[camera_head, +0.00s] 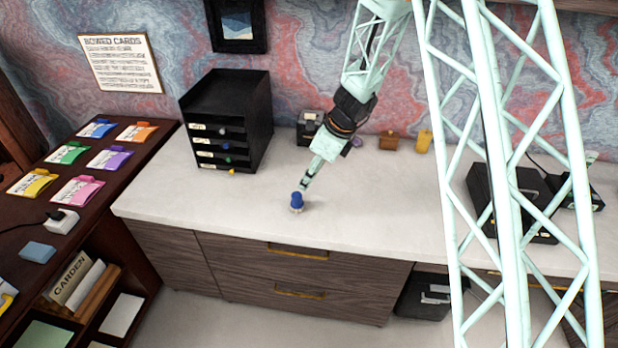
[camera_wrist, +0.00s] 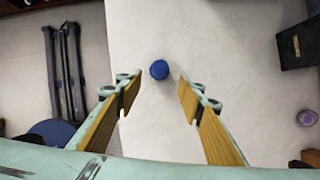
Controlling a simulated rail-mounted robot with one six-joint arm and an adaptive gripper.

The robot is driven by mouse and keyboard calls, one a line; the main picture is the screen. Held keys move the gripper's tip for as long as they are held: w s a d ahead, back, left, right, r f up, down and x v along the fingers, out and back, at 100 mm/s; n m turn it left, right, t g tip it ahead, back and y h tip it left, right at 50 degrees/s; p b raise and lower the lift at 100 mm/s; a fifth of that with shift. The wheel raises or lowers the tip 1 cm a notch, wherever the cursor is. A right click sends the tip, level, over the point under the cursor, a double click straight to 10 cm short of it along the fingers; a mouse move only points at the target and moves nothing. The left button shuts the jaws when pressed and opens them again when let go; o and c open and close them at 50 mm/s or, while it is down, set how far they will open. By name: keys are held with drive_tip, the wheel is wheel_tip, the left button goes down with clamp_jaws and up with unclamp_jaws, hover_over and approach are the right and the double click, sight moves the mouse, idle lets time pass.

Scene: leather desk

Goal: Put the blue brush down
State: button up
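The blue brush (camera_head: 297,200) stands on the white countertop (camera_head: 370,200), near its front edge; it has a blue top and a paler lower part. In the wrist view the blue brush (camera_wrist: 159,69) shows from above as a round blue disc. My gripper (camera_head: 305,184) points down at it from just above and behind. In the wrist view my gripper (camera_wrist: 157,88) is open, with clear gaps between both fingers and the brush. The brush lies between the lines of the fingertips and slightly beyond them. No contact shows.
A black drawer unit (camera_head: 228,120) stands on the counter to the left. A small dark box (camera_head: 309,127), a brown pot (camera_head: 389,140) and a yellow item (camera_head: 424,140) stand along the back. A dark wooden desk (camera_head: 85,180) with coloured cards adjoins at left. Counter around the brush is clear.

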idle(0.4)
drive_tip(key=s+d+r+n, duration=0.2)
drive_tip(key=s+r+n, duration=0.3)
drive_tip(key=r, duration=0.4)
drive_tip(key=s+d+r+n, duration=0.2)
drive_tip(key=s+r, duration=0.6)
drive_tip(key=r, duration=0.2)
drive_tip(key=s+d+r+n, duration=0.2)
drive_tip(key=s+r+n, duration=0.3)
drive_tip(key=r, duration=0.4)
drive_tip(key=s+d+r+n+h, duration=0.1)
drive_tip(key=s+d+r+n, duration=0.2)
drive_tip(key=s, duration=0.8)
drive_tip(key=s+d+r+n+t+h, duration=0.1)
drive_tip(key=s+d+r+n, duration=0.2)
drive_tip(key=s, duration=0.8)
drive_tip(key=s+d+r+n+h, duration=0.2)
drive_tip(key=s+d+n, duration=0.3)
drive_tip(key=s, duration=0.7)
drive_tip(key=shift+d+r+t, duration=0.4)
drive_tip(key=shift+d+r, duration=0.5)
drive_tip(key=shift+d, duration=0.1)
wheel_tip(320, 180, down, 3)
drive_tip(key=b, duration=0.3)
